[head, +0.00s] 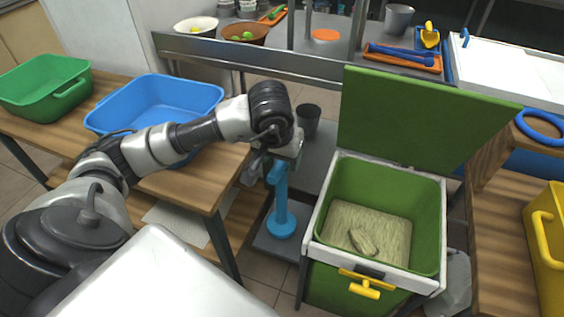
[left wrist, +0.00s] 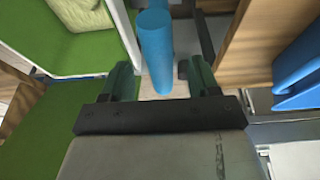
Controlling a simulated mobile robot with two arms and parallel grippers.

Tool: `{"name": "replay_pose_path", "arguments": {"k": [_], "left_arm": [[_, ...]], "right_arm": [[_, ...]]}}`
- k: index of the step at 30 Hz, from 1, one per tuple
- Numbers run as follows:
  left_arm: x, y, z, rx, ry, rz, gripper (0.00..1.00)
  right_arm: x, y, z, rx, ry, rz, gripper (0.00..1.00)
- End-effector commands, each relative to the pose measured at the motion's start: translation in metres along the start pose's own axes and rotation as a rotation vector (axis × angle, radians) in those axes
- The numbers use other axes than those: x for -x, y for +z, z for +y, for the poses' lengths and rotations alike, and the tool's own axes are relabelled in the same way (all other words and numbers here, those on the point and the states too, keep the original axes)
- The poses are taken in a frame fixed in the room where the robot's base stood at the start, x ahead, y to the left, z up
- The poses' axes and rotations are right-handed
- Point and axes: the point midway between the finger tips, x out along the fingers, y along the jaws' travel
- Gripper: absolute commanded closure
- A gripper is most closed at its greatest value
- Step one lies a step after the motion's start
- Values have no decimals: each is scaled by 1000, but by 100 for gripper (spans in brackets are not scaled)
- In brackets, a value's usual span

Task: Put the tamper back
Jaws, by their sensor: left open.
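The blue tamper (head: 281,208) stands upright, its round foot on a low dark plate (head: 268,246) between the wooden table and the green bin. My left gripper (head: 279,165) is at the tamper's upper end and hides part of it. In the left wrist view the blue tamper shaft (left wrist: 155,45) shows between and beyond the two green fingertips of my left gripper (left wrist: 159,78). The jaws are open, with a gap visible beside the right finger. I cannot tell whether either finger touches the tamper. My right gripper is not in view.
The green bin (head: 325,222), lid (head: 415,115) raised, holds pale fibrous material just right of the tamper. A wooden table (head: 205,185) with a blue tub (head: 165,95) and green tub (head: 45,85) stands left. A dark cup (head: 308,118) stands behind. A metal counter runs across the back.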

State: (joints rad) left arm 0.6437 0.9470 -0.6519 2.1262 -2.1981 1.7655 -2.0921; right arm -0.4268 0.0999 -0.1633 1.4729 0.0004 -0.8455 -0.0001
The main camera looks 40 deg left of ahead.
Motion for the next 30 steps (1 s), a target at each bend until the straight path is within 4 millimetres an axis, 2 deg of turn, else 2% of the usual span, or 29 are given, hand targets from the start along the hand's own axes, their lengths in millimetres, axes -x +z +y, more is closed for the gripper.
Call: {"name": "replay_pose_path", "arguments": {"k": [1, 6, 12, 17, 30], "left_arm": [[15, -2, 0, -2, 0, 6, 39], [50, -1, 0, -1, 0, 6, 39], [75, -1, 0, 0, 0, 3, 39], [81, 0, 0, 0, 0, 0, 39], [79, 2, 4, 3, 20, -6, 39]], "right_arm": [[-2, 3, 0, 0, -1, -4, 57], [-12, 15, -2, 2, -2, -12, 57], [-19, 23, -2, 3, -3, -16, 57], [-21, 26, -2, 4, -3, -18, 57], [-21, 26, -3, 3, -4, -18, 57]]}}
